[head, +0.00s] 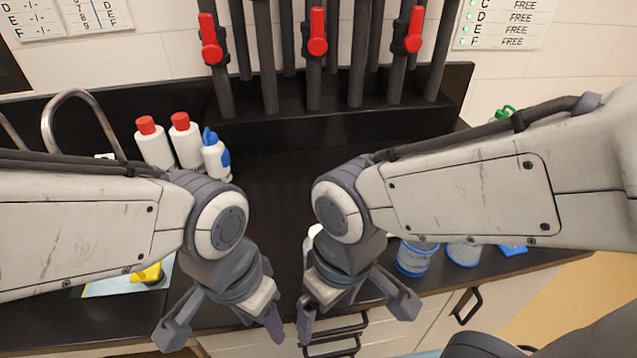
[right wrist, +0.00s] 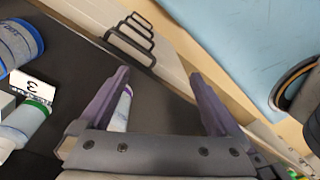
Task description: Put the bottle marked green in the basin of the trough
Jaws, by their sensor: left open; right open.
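In the right wrist view, a pale bottle with a green band (right wrist: 38,104) is at the left, partly cut off, beside a white card marked 3 (right wrist: 32,88). Another pale bottle with a purple mark (right wrist: 122,112) is partly hidden behind my right gripper's left finger. My right gripper (head: 355,318) is open over the counter's front edge, also in the right wrist view (right wrist: 160,88). My left gripper (head: 222,328) is open and empty beside it. A black trough-like ledge (head: 330,130) runs under the pipes; I cannot tell its basin. My arms hide part of the counter.
Red-handled taps (head: 317,32) are on the back wall pipes. Red-capped white bottles (head: 153,148) and a blue-topped bottle (head: 215,160) stand at the left, near a curved faucet (head: 85,100). Blue-and-clear containers (head: 415,260) stand at the right. The middle counter is clear.

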